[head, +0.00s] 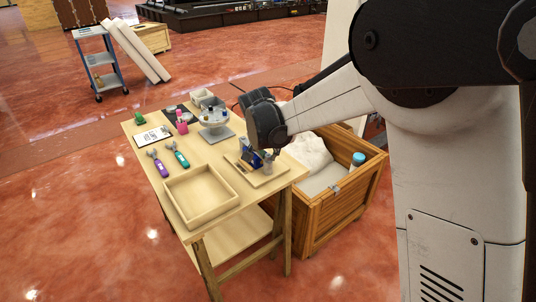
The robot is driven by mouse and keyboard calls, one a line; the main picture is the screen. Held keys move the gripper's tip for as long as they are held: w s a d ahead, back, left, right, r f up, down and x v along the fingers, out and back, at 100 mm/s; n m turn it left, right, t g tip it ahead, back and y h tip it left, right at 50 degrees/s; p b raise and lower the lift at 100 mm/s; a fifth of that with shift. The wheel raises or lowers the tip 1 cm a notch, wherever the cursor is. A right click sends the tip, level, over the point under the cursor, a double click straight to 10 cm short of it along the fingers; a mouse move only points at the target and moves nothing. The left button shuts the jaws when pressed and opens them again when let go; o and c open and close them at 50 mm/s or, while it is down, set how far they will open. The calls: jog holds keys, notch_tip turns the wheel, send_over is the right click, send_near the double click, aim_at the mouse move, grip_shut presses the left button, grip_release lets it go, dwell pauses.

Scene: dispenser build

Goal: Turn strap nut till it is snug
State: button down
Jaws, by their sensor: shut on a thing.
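My gripper (272,153) points down over the right part of the wooden work table, at a light wooden tray (272,183). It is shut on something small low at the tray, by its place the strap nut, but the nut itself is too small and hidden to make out. A small blue-and-dark assembly (250,159) stands in the tray, just left of my gripper and partly covered by it. A grey cylindrical part (267,169) shows below the fingers. I cannot tell whether the strap sits tight.
An empty wooden tray (167,191) lies at the table's front. A purple-handled tool (161,169), a teal-handled tool (181,159), a clipboard (152,136), a pink cup (181,127) and a grey stand (217,138) occupy the left and back. A wooden crate (325,214) stands close right.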

jog(key=shift+m+h, duration=0.3)
jog(key=shift+m, duration=0.4)
jog(key=c, duration=1.6)
grip_release()
jog(key=shift+r, duration=0.1)
jog(key=v, duration=1.1)
jog(key=shift+a+r, duration=0.2)
jog(key=shift+r, duration=0.25)
